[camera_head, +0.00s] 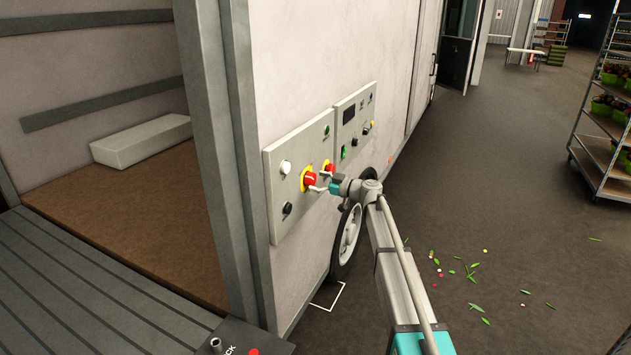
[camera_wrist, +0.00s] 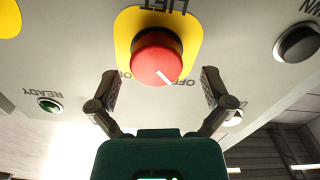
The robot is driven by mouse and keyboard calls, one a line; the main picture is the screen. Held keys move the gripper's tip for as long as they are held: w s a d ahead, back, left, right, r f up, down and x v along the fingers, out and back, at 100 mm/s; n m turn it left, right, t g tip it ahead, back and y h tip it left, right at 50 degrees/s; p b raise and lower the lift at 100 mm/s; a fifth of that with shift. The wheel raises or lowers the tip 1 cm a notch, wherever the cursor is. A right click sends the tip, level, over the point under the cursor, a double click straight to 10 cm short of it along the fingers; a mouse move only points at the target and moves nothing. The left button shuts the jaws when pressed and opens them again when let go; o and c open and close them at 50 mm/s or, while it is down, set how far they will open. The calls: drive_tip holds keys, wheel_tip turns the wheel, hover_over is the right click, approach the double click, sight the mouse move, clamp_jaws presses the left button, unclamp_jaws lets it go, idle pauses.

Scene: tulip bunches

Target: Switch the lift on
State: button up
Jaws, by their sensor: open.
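The lift switch is a round red knob (camera_head: 309,178) on a yellow plate, on the grey control panel (camera_head: 272,170) of the pale wall. In the wrist view the red knob (camera_wrist: 153,60) sits under an upside-down LIFT label, and its white mark points to the lower right of the picture. The small labels beside it are partly hidden by my fingers. My gripper (camera_head: 320,186) is at the panel; in the wrist view my gripper (camera_wrist: 158,84) is open, one finger on each side of the knob. I cannot tell whether they touch it.
A second red knob (camera_head: 329,167) on yellow is close to the right. A dark button (camera_wrist: 297,43) and the green READY light (camera_wrist: 49,104) flank the lift knob. A wheel (camera_head: 347,240) stands below the panel.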

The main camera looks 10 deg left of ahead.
drive_tip(key=shift+x, duration=1)
